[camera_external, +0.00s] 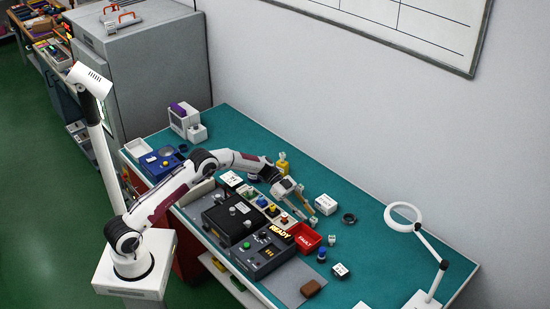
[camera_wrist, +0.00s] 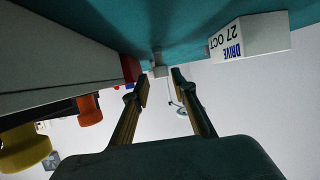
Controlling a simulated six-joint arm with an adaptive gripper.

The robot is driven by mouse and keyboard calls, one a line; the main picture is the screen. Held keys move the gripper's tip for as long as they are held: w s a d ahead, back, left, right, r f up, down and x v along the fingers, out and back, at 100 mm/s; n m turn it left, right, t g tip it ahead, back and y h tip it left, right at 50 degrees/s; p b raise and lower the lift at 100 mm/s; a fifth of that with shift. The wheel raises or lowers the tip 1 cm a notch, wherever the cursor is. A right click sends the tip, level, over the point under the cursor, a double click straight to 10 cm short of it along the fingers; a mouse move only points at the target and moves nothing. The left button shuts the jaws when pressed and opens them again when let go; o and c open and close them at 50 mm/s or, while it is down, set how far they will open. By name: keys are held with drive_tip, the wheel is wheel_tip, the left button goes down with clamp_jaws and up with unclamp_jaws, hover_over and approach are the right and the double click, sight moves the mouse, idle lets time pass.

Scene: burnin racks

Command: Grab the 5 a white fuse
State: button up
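My gripper (camera_external: 307,213) is open and empty, low over the green bench. In the wrist view its two fingers (camera_wrist: 161,88) stand apart with nothing between them. A small pale block (camera_external: 332,240) stands on the bench to the right of the red bin, beyond the fingertips. A small grey-white block (camera_wrist: 158,71) shows just past the fingertips in the wrist view, apparently the same piece. It may be the white fuse, but its marking is too small to read.
A white box marked DRIVE 27 OCT (camera_wrist: 250,36) stands close to my gripper; it also shows outside (camera_external: 326,204). A red bin (camera_external: 305,238) and a dark READY console (camera_external: 262,251) are near. A black ring (camera_external: 349,218) and ring lamp (camera_external: 403,216) stand right.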

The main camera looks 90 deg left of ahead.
sight(315, 219)
idle(0.3)
drive_tip(key=shift+x, duration=2.65)
drive_tip(key=shift+a, duration=0.1)
clamp_jaws()
